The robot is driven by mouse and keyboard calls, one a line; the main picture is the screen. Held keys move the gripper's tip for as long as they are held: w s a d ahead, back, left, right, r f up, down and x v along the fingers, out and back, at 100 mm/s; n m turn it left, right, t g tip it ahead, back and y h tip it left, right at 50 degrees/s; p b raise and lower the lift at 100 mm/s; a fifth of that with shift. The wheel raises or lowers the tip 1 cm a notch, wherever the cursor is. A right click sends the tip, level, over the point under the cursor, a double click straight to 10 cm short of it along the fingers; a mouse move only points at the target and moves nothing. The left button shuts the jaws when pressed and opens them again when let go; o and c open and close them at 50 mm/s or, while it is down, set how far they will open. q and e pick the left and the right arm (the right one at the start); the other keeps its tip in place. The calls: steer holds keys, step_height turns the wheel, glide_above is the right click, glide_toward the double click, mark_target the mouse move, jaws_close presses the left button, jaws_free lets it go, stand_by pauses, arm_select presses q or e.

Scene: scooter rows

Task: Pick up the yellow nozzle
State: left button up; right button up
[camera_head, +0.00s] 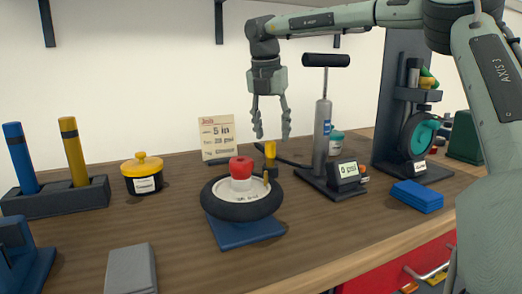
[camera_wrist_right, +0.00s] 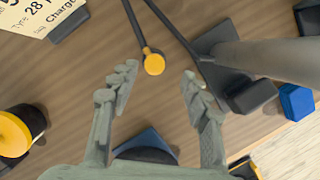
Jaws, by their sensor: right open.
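The yellow nozzle (camera_head: 270,150) stands upright in a small dark holder behind the wheel, with a dark hose beside it. In the right wrist view the nozzle (camera_wrist_right: 154,64) shows from above as a round yellow end, between and slightly beyond my fingertips. My right gripper (camera_head: 272,136) points down with its fingers spread, just above the nozzle in the head view. In the wrist view the right gripper (camera_wrist_right: 160,76) has nothing between its fingers. Any contact with the nozzle cannot be made out. My left gripper is not in view.
The floor pump (camera_head: 322,125) stands close to the right of the gripper. The wheel (camera_head: 243,207) with a red cap lies on a blue stand in front. A job card (camera_head: 217,137) stands behind left. A yellow-lidded pot (camera_head: 142,175) is farther left. Bare tabletop lies between pot and wheel.

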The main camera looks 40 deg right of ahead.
mark_target(270, 141)
steer(key=x, duration=0.3)
steer(key=p+x, duration=0.1)
steer(key=x, duration=0.1)
steer(key=shift+w+f, duration=0.3)
steer(key=shift+w, duration=0.05)
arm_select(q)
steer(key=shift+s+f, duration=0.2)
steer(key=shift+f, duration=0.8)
arm_select(e)
jaws_close()
